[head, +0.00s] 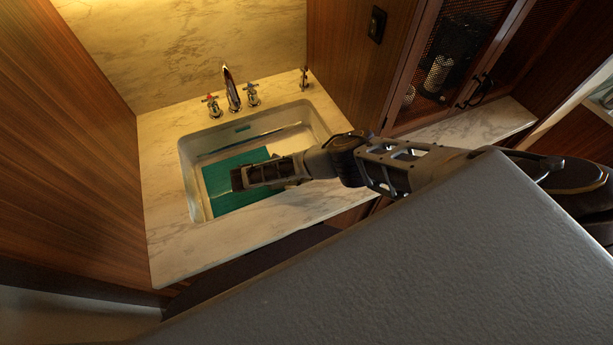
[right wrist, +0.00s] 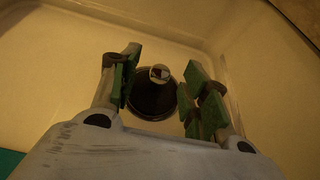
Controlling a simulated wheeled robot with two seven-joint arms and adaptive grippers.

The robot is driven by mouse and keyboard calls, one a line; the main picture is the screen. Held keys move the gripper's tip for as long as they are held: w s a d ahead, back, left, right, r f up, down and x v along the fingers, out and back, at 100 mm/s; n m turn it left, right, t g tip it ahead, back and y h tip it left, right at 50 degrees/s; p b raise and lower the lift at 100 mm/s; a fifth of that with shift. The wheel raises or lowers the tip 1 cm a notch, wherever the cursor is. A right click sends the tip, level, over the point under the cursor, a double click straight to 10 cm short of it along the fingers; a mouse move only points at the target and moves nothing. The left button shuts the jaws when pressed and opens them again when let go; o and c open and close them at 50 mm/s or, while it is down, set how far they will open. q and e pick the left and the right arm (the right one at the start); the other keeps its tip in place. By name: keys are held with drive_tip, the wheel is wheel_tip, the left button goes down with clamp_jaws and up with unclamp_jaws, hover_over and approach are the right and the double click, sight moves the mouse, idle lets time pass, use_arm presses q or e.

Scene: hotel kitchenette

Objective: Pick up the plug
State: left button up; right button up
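The plug (right wrist: 152,101) is a dark round disc with a small shiny knob on top. It sits on the floor of the pale sink basin (head: 199,168) in the right wrist view. In the head view I cannot make it out, and my right gripper and arm cover part of the basin. My right gripper (head: 238,179) reaches into the sink from the right. In the right wrist view its green-padded fingers (right wrist: 162,72) are spread apart, one on each side of the plug's knob, with nothing held. Whether they touch the plug I cannot tell. My left gripper is not in view.
A teal sheet (head: 219,183) lies in the basin. A faucet (head: 231,88) with two cross handles stands behind it on the marble counter (head: 165,215). The basin walls surround my right gripper. A wooden panel (head: 60,150) closes the left side; a mesh-door cabinet (head: 440,60) stands right.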

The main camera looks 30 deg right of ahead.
clamp_jaws()
drive_tip(key=shift+r, duration=0.2)
drive_tip(key=shift+w+r+p, duration=0.1)
drive_tip(key=shift+r+p, duration=1.1)
drive_tip(key=shift+r, duration=0.15)
wheel_tip(320, 180, up, 7)
drive_tip(key=shift+p, duration=0.3)
idle(0.5)
